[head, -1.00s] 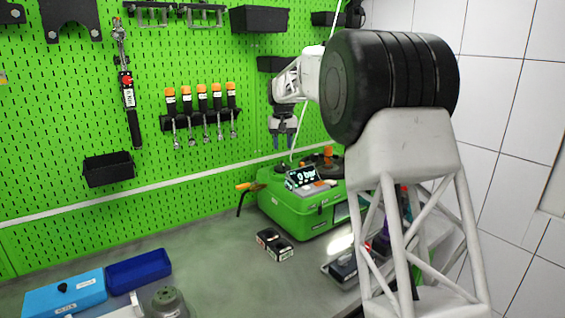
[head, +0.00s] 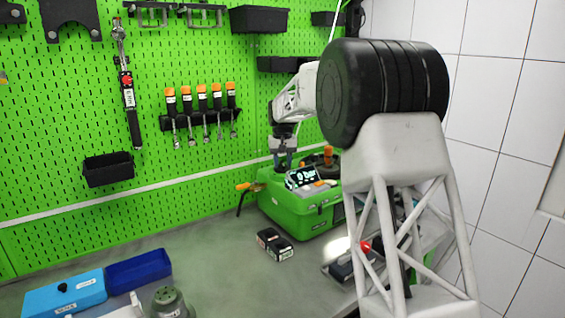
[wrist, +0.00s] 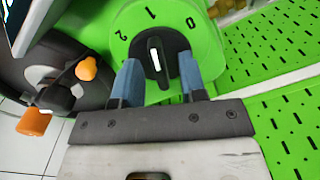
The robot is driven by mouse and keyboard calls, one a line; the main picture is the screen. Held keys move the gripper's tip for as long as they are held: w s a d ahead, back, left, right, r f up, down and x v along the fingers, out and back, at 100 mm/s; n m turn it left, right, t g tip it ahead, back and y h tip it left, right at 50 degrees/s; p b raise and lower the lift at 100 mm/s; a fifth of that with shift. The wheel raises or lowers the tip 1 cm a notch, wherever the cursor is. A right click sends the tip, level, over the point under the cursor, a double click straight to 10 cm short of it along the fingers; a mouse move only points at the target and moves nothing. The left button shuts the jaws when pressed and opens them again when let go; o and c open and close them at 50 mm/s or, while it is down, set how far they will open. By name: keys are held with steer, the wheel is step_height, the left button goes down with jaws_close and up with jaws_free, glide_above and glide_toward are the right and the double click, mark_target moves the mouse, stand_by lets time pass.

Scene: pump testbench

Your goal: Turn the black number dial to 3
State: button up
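The black number dial (wrist: 150,32) sits on a green face in the wrist view, with the numbers 0, 1 and 2 around it. Its white mark points roughly toward the 1; no 3 is visible. My gripper (wrist: 159,72) is open, with its two blue fingers at either side of the dial's near part. I cannot tell whether they touch it. In the head view my gripper (head: 284,160) points down at the back of the green pump case (head: 298,218). The dial cannot be made out there.
A display reading "0 bar" (head: 303,177) stands on the case, close to my gripper. Orange-handled parts (wrist: 86,69) lie left of the dial in the wrist view. The green pegboard (head: 200,60) rises behind. A small black-and-red box (head: 275,244) sits on the bench, with clear bench to its left.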

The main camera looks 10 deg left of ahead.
jaws_close()
steer(key=shift+n, duration=0.4)
steer(key=n, duration=0.3)
steer(key=shift+n, duration=0.3)
steer(key=n, duration=1)
steer(key=shift+n, duration=0.4)
steer(key=n, duration=0.4)
steer(key=shift+n, duration=0.4)
